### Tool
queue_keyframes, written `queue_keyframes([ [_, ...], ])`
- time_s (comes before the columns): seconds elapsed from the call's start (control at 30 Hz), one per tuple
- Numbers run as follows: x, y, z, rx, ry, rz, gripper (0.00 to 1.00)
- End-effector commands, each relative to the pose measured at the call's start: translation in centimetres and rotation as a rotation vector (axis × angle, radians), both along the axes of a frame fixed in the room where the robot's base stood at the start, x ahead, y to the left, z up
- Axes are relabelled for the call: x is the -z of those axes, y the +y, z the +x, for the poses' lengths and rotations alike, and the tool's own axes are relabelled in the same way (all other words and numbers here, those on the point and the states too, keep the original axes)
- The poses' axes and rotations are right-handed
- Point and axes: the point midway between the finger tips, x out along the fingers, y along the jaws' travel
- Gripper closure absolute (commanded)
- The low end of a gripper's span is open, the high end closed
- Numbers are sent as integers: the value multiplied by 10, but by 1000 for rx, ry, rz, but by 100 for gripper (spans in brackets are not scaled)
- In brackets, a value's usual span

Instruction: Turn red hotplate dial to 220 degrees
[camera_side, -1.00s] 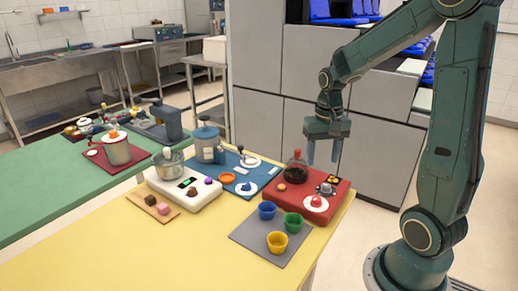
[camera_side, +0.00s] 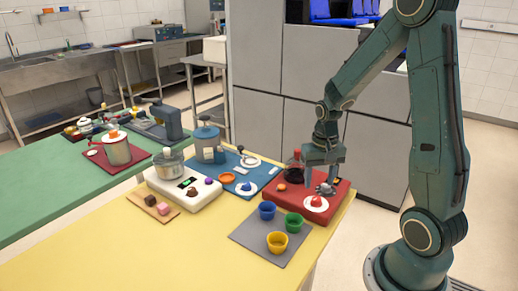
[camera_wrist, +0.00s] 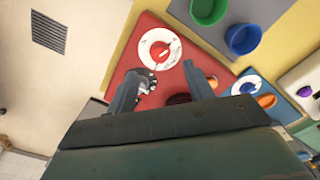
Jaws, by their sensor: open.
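The red hotplate (camera_side: 341,195) sits at the yellow table's far right corner. Its dial (camera_side: 316,202) is a white disc with a red knob near the front edge. In the wrist view the dial (camera_wrist: 159,47) shows beyond my fingertips, with a pale pointer mark on the knob; scale numbers are too small to read. My gripper (camera_side: 320,180) is open, pointing down low over the hotplate, behind the dial and apart from it. In the wrist view the open fingers (camera_wrist: 170,78) have a small grey metal item (camera_wrist: 146,82) beside the left one, partly hidden.
A dark glass pot (camera_side: 293,173) with a red top stands on the hotplate left of my gripper. Blue, green and yellow cups (camera_side: 277,242) stand on a grey mat in front. A blue board (camera_side: 262,174) with another dial lies to the left. The table's front left is clear.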

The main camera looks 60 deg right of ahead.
Motion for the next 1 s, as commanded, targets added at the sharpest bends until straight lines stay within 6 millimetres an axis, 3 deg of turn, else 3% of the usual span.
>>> queue_keyframes([
  [0.2, 28, 0, -1, 0, 5, 2, 48],
  [0.5, 54, 0, -1, 0, 4, 1, 48],
  [1.0, 62, 0, 0, 0, 1, 0, 50],
])
